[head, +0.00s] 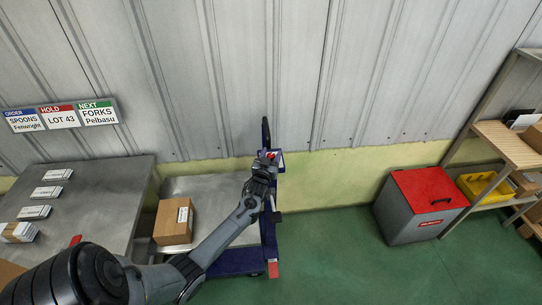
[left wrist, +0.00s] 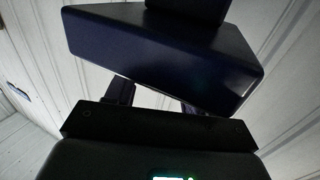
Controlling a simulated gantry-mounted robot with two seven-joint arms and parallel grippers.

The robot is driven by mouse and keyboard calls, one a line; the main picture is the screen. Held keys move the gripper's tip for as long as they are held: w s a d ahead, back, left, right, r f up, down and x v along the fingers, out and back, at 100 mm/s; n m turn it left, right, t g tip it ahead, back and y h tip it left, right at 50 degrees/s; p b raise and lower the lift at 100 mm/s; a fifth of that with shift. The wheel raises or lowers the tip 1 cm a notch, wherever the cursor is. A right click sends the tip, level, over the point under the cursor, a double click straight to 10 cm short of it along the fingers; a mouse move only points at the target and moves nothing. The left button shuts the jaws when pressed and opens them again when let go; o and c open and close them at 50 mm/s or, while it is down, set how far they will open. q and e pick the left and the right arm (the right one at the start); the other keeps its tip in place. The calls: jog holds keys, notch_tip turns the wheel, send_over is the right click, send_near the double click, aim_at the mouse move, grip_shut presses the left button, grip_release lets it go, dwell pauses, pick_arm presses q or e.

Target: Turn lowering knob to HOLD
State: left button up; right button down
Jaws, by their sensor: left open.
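My left arm reaches across to the dark blue lift cart (head: 267,225), with the left gripper (head: 266,163) at the upper part of its post. A small blue and white box with a red part (head: 277,157) shows just beside the gripper. In the left wrist view a dark blue housing (left wrist: 165,58) fills the upper middle, just beyond the gripper (left wrist: 154,100). Its two dark fingers are apart, with pale wall between them. I cannot make out the lowering knob or its marks; it may be hidden by the gripper or housing. My right gripper is not in view.
A cardboard box (head: 174,222) sits on the cart's metal platform. A metal table (head: 108,195) with several small packs stands left. A grey bin with a red lid (head: 428,190) and shelves (head: 508,145) stand right. Wall signs (head: 60,116) read ORDER, HOLD and NEXT. Green floor is clear between cart and bin.

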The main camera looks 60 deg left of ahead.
pick_arm(q)
jog(key=shift+c, duration=0.2)
jog(key=c, duration=0.9)
jog(key=shift+f+n+g+y, duration=0.1)
jog(key=shift+n+g+y, duration=0.2)
jog(key=shift+y, duration=0.1)
jog(key=shift+w+f+n+g+y+b, duration=0.1)
jog(key=shift+w+n+g+y+b, duration=0.05)
jog(key=shift+n+g+y+b, duration=0.85)
jog(key=n+g+y+b, duration=0.1)
jog(key=n+g+b, duration=0.2)
jog(key=g+b, duration=0.1)
jog(key=n+g+y+b, duration=0.2)
jog(key=n+g+b, duration=0.1)
jog(key=g+b, duration=0.2)
jog(key=shift+f+b, duration=0.2)
jog(key=shift+b, duration=0.85)
jog(key=n+g+b, duration=0.2)
jog(key=g+b, duration=0.1)
jog(key=b, duration=0.7)
jog(key=n+g+b, duration=0.2)
jog(key=g+b, duration=0.2)
jog(key=b, duration=0.6)
jog(key=shift+r+n+h+b, duration=0.2)
jog(key=shift+n+h+b, duration=0.1)
jog(key=shift+n+b, duration=0.1)
jog(key=shift+r+g+b, duration=0.15)
jog(key=shift+g+b, duration=0.35)
jog(key=shift+b, duration=0.15)
